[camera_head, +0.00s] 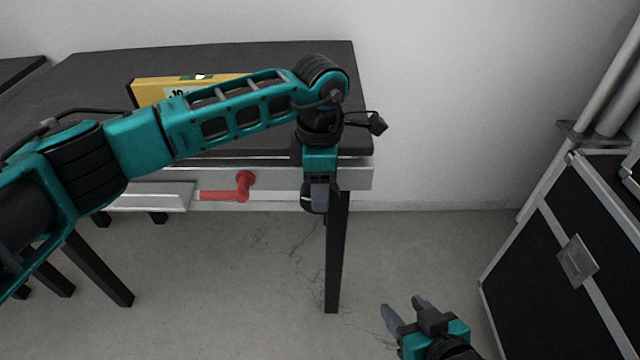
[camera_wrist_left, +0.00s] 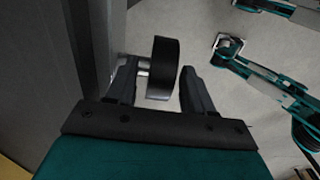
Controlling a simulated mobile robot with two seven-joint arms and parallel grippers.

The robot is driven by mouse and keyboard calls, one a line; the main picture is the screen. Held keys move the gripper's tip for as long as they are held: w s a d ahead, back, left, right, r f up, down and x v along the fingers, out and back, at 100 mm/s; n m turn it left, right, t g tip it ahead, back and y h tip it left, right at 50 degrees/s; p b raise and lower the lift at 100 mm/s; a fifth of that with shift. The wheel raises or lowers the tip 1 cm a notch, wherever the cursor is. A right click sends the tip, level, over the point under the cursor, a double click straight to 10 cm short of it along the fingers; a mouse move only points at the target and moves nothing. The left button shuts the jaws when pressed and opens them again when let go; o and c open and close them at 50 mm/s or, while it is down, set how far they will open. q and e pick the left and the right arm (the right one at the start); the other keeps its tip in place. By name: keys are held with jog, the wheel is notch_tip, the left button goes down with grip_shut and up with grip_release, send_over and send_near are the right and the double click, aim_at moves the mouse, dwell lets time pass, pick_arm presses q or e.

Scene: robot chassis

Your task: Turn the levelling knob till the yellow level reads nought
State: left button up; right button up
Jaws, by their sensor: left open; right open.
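The yellow level (camera_head: 145,92) stands on the dark table. My left arm covers part of it, and its display (camera_head: 178,95) shows only the start of a reading that looks like "10". The black levelling knob (camera_wrist_left: 163,60) sits on a short silver shaft at the table's front. My left gripper (camera_head: 319,193) points down at the front right corner of the table. In the left wrist view its fingers are open on either side of the knob, with a gap visible on the right. My right gripper (camera_head: 404,305) is open and empty, low over the floor.
A red crank handle (camera_head: 243,186) sticks out from the table's metal front rail (camera_head: 358,177), left of my left gripper. A black flight case (camera_head: 545,260) with metal edges stands at the right. The floor between table and case is clear.

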pick_arm(q)
jog(key=shift+c, duration=0.3)
jog(key=c, duration=0.9)
jog(key=shift+d+y+b, duration=0.2)
jog(key=shift+y, duration=0.5)
jog(key=shift+d+y+b, duration=0.15)
jog(key=shift+y+b, duration=0.05)
jog(key=shift+y, duration=0.5)
jog(key=o, duration=1)
jog(key=shift+c, duration=0.2)
